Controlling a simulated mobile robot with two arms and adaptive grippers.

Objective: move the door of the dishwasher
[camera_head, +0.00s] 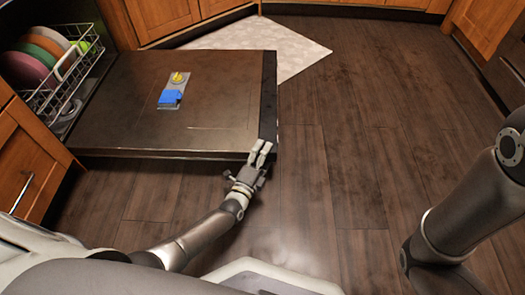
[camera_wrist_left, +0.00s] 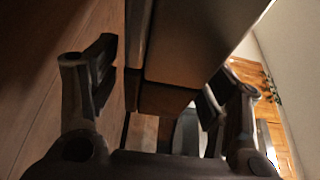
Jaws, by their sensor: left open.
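The dishwasher door (camera_head: 215,95) is folded down and lies about level, sticking out to the right from the dishwasher at the left. A dark strip (camera_head: 268,105) runs along its outer edge. My left gripper (camera_head: 261,152) is open at the near outer corner of the door. In the left wrist view the gripper's fingers (camera_wrist_left: 158,85) stand apart, with the door's edge (camera_wrist_left: 185,45) ahead and between them. I cannot tell whether they touch it. My right arm shows at the right, with its gripper out of view.
A dish rack (camera_head: 65,95) with several coloured plates stands inside the dishwasher. A blue and yellow item in a grey tray (camera_head: 173,90) is on the door. Wooden cabinets (camera_head: 28,165) flank it. A pale mat (camera_head: 290,45) lies behind. The wooden floor (camera_head: 350,150) at the right is clear.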

